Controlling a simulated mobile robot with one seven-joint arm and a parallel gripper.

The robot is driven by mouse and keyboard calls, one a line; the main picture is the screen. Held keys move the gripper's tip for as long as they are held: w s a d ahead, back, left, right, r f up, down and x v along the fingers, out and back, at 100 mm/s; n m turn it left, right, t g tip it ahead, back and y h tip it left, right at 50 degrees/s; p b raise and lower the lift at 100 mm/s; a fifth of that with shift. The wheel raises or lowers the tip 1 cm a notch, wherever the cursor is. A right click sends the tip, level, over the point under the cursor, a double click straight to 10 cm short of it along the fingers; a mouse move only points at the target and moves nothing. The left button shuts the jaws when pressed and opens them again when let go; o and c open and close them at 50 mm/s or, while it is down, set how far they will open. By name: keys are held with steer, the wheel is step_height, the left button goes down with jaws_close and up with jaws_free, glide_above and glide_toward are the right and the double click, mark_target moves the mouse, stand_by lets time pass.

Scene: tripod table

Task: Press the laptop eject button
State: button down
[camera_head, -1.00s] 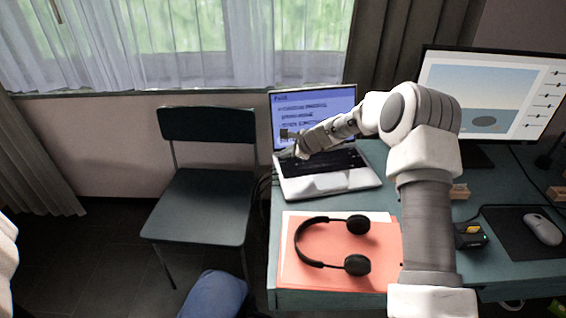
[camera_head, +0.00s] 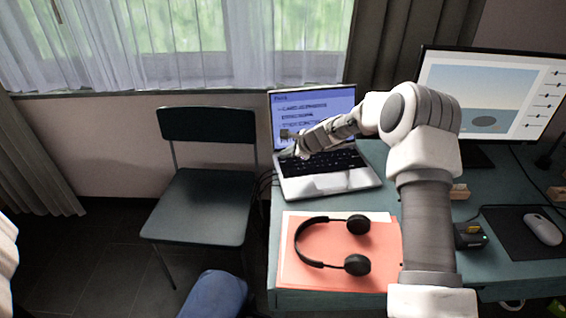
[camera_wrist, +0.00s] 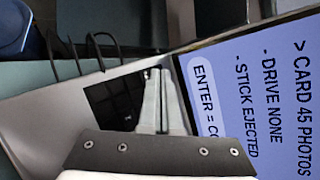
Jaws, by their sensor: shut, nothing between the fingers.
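The open laptop (camera_head: 330,184) stands on the desk with its keyboard facing up and its screen (camera_head: 313,104) lit pale blue. In the wrist view the laptop screen (camera_wrist: 270,85) reads "> CARD 45 PHOTOS", "- DRIVE NONE", "- STICK EJECTED" and a cut-off "ENTER = CO". My gripper (camera_head: 291,153) is shut and empty, over the left part of the laptop by the screen's foot. In the wrist view my gripper (camera_wrist: 159,72) has its fingertips together beside dark keys (camera_wrist: 112,103). The fingers hide part of the keyboard. I cannot tell whether they touch a key.
Black headphones (camera_head: 313,260) lie on an orange folder (camera_head: 387,272) in front of the laptop. A small dark device (camera_head: 469,236) with a green light, a mouse (camera_head: 542,229) and a monitor (camera_head: 484,90) are to the right. A chair (camera_head: 203,208) stands left of the desk.

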steer(key=shift+f, duration=0.1)
steer(key=shift+f+b, duration=0.35)
steer(key=shift+b, duration=0.05)
steer(key=shift+f, duration=0.3)
stand_by(0.6)
steer(key=shift+r, duration=0.1)
steer(key=shift+r+p, duration=0.3)
steer(key=shift+r, duration=0.3)
steer(key=shift+r+p, duration=1.95)
steer(key=shift+r, duration=0.6)
